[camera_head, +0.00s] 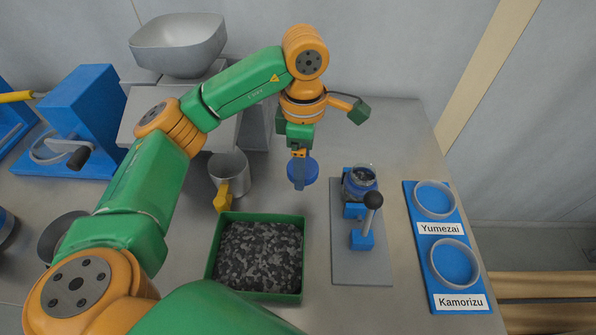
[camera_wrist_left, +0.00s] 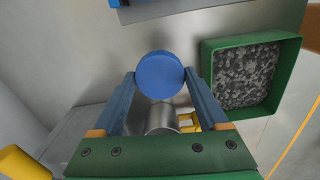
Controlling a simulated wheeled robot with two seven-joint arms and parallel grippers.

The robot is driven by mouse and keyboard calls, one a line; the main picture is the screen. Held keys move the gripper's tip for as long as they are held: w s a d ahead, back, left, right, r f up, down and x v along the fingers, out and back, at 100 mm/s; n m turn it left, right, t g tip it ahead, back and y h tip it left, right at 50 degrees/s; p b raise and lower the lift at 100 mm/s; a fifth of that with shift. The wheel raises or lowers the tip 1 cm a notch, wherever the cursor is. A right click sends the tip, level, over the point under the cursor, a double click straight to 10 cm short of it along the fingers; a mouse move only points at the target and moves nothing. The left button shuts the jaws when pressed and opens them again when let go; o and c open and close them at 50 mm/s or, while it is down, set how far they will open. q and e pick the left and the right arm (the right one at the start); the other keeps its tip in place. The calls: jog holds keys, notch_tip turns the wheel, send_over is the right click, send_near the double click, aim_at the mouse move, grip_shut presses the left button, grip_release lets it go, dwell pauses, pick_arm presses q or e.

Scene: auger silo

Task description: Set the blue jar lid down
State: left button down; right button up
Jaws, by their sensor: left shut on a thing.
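The blue jar lid (camera_head: 303,172) is a round blue disc held by my left gripper (camera_head: 300,168) above the table, left of the jar. It also shows in the left wrist view (camera_wrist_left: 160,75), between the two fingertips. The left gripper is shut on it. An open jar (camera_head: 361,180) with dark contents stands in a blue holder on a grey plate to the right. My right gripper is in neither view.
A green tray (camera_head: 209,262) of dark granules stands in front of the lid. A metal mug (camera_head: 230,172) with a yellow handle is to the left. A blue board (camera_head: 447,243) with two rings, labelled Yumezai and Kamorizu, lies at the right. A lever with a black knob (camera_head: 373,200) rises by the jar.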

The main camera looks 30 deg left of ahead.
pick_arm(q)
jog(key=w+f, duration=0.1)
jog(key=w+a+f, duration=0.1)
jog(key=f, duration=0.1)
jog(key=w+a+f+p, duration=0.1)
jog(key=shift+a+f, duration=0.15)
jog(key=shift+f, duration=0.2)
notch_tip(320, 180, down, 4)
jog(key=shift+w+a+r+p, duration=0.15)
jog(key=shift+r+p, duration=0.1)
jog(key=shift+p, duration=0.65)
jog(key=shift+f, duration=0.1)
jog(key=shift+f, duration=0.1)
jog(key=shift+f+b, duration=0.15)
jog(key=shift+b, duration=0.25)
grip_release()
jog(key=shift+r, duration=0.2)
